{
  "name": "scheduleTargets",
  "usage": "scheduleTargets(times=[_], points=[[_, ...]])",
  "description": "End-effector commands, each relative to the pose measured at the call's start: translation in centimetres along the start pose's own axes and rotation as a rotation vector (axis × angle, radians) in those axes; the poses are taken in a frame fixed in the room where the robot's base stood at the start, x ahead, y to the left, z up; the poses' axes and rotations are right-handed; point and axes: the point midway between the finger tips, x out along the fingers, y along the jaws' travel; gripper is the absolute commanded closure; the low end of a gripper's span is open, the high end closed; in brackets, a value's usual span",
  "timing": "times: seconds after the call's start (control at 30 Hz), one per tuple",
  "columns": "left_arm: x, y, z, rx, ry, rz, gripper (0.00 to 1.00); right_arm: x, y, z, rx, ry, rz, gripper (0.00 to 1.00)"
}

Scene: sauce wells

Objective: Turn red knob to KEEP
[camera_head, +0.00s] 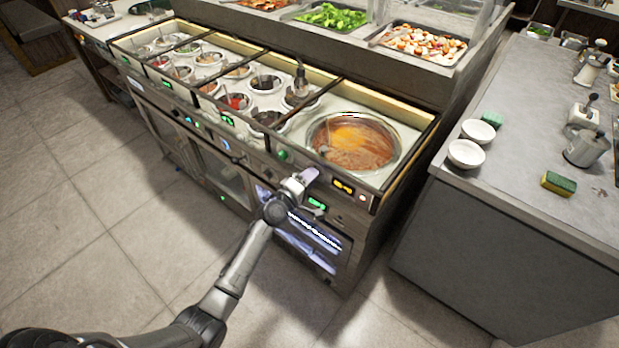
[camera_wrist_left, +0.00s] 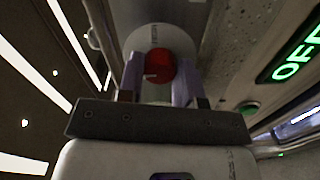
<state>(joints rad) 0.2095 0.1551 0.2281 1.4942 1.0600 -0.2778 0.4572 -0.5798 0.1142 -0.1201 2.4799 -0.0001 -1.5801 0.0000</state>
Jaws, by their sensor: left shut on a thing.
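The red knob (camera_wrist_left: 160,66) shows in the left wrist view, between the two fingers of my left gripper (camera_wrist_left: 158,78). It has a pale mark on its left side. A green lit label reading OFF or similar (camera_wrist_left: 298,55) is on the panel to its right. In the head view my left gripper (camera_head: 306,177) is at the front panel of the sauce counter, below the large pan, and is shut on the knob. The knob is hidden there by the gripper. A small green display (camera_head: 317,204) and an amber display (camera_head: 343,187) sit beside it. My right gripper is not in view.
The sauce counter (camera_head: 290,150) holds several round wells and a large pan of orange-brown sauce (camera_head: 352,140). A grey side counter (camera_head: 500,150) stands at the right with white bowls (camera_head: 466,153) and a sponge (camera_head: 558,183). The tiled floor at the left is clear.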

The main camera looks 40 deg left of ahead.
Motion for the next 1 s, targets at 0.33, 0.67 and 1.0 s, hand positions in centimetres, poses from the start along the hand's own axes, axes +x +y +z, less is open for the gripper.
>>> scheduleTargets(times=[0.33,0.67,1.0], points=[[0.0,-0.1,0.0,0.000,0.000,-0.002,0.64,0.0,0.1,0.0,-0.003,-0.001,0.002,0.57],[0.0,0.0,0.0,0.000,0.000,-0.001,0.42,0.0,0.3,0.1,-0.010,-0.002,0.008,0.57],[-1.9,0.0,0.0,0.002,0.000,-0.002,0.42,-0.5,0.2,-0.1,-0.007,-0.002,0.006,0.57]])
